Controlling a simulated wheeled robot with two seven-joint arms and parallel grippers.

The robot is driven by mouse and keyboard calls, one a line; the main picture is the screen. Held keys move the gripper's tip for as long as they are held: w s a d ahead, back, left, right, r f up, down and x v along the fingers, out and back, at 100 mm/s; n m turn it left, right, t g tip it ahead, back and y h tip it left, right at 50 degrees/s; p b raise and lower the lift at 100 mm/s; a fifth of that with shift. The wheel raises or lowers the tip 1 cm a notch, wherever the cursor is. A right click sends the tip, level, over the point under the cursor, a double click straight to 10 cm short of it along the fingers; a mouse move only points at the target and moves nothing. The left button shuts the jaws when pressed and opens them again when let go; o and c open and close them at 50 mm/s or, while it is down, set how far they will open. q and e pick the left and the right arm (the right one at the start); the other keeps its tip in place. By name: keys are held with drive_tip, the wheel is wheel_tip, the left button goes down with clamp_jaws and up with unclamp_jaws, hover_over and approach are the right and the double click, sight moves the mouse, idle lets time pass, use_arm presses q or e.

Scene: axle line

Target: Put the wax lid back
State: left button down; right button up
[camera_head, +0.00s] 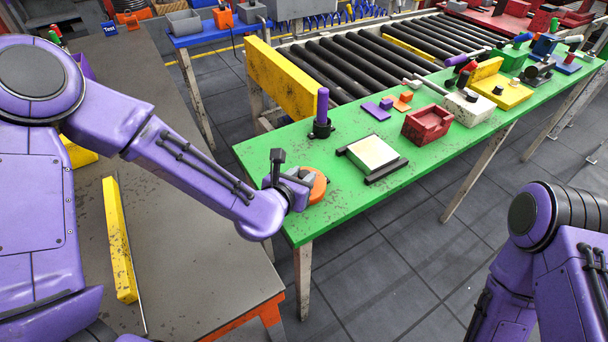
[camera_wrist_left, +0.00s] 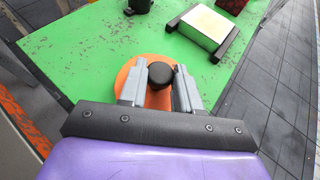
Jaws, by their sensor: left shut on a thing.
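An orange round lid (camera_head: 319,188) with a black knob is at the near left corner of the green table (camera_head: 349,203). It also shows in the left wrist view (camera_wrist_left: 129,74). My left gripper (camera_head: 300,180) is at the lid, and in the left wrist view its grey fingers (camera_wrist_left: 160,88) are shut on the black knob (camera_wrist_left: 159,72). The gripper and arm hide part of the lid. I cannot tell whether a pot stands under the lid or whether it touches the table. My right arm shows at the lower right; its gripper is out of view.
A black holder with a purple rod (camera_head: 322,112) stands behind the lid. A pale square plate in a black frame (camera_head: 373,153) lies to the right, then a red bin (camera_head: 428,124). Green tabletop between them is clear. A roller conveyor (camera_head: 370,60) runs behind.

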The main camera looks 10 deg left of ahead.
sight(300, 175)
use_arm(q)
drive_tip(key=shift+w+f, duration=0.15)
drive_tip(key=shift+f, duration=0.1)
drive_tip(key=c, duration=0.8)
unclamp_jaws()
drive_tip(key=shift+g, duration=0.3)
drive_tip(key=x, duration=0.3)
drive_tip(key=a+x, duration=0.1)
drive_tip(key=x, duration=0.1)
drive_tip(key=shift+f, duration=0.15)
drive_tip(key=shift+s+r+p, duration=0.45)
drive_tip(key=shift+s+r, duration=0.55)
drive_tip(key=shift+r, duration=0.25)
drive_tip(key=shift+s+a+r+b, duration=0.1)
drive_tip(key=shift+s+a+b, duration=0.05)
drive_tip(key=shift+s+b, duration=0.35)
drive_tip(key=shift+s+a+b, duration=0.1)
drive_tip(key=shift+s+b, duration=0.2)
drive_tip(key=shift+s, duration=0.35)
drive_tip(key=v, duration=0.4)
drive_tip(key=p+v, duration=0.4)
drive_tip(key=p, duration=0.7)
drive_tip(key=shift+s+r, duration=0.2)
drive_tip(key=shift+s, duration=0.15)
use_arm(e)
wheel_tip(300, 175, up, 10)
drive_tip(key=w, duration=0.1)
drive_tip(key=shift+f, duration=0.15)
